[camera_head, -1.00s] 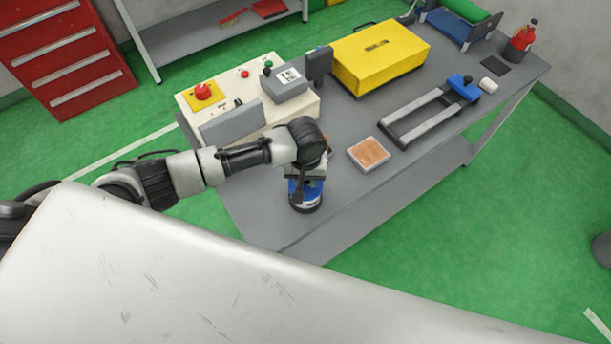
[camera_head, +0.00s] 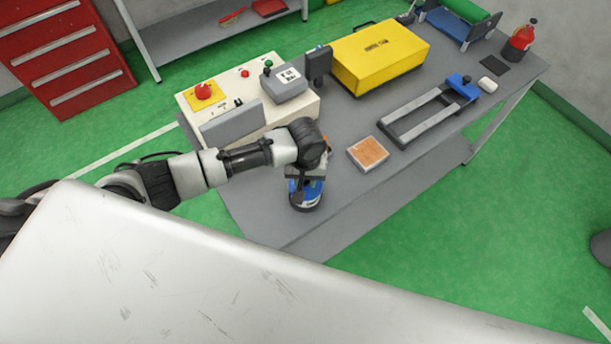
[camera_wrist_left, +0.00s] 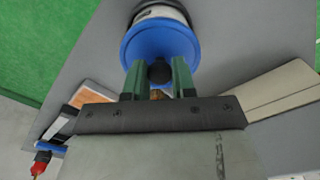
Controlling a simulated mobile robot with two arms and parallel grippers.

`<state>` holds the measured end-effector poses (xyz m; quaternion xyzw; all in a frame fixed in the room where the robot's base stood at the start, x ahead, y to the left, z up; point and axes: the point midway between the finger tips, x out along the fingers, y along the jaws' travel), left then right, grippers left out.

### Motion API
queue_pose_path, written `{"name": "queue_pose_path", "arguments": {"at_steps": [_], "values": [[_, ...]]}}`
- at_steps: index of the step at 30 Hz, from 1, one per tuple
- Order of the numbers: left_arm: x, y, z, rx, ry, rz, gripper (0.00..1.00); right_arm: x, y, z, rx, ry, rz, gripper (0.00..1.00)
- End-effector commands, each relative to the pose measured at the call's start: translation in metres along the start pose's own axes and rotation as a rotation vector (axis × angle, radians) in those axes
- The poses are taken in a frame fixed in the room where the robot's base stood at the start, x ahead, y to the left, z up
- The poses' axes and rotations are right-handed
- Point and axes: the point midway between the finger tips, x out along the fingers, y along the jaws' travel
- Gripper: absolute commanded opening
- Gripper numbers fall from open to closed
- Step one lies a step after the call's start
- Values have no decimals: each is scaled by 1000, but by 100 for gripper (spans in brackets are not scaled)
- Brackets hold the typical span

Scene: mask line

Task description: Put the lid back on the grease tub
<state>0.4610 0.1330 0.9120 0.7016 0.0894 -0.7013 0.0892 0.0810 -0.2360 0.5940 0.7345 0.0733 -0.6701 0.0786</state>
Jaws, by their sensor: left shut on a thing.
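The grease tub (camera_head: 306,205) stands on the grey bench near its front edge, below my left gripper (camera_head: 304,181). The left wrist view shows the round blue lid (camera_wrist_left: 150,42) with a black ball knob (camera_wrist_left: 159,72). My left gripper (camera_wrist_left: 158,78) is shut on this knob, with a green-padded finger on each side. The tub's white wall and dark ring (camera_wrist_left: 160,10) show beyond the lid's edge. The lid is over or on the tub, but I cannot tell whether it is fully seated. My arm partly hides lid and tub in the head view. My right gripper is not in view.
On the bench (camera_head: 345,200), a cream control box (camera_head: 220,112) stands behind my left arm. A tray with an orange-brown top (camera_head: 368,153) lies right of the tub. A grey frame (camera_head: 420,120), a yellow case (camera_head: 380,58) and a red bottle (camera_head: 521,38) are farther back.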

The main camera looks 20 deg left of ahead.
Motion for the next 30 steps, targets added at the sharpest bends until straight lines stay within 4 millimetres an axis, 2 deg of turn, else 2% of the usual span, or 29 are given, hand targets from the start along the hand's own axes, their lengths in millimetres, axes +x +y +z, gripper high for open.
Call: {"name": "queue_pose_path", "arguments": {"at_steps": [30], "values": [[1, 0, 0, 1, 0, 0, 3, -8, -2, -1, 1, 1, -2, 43]]}}
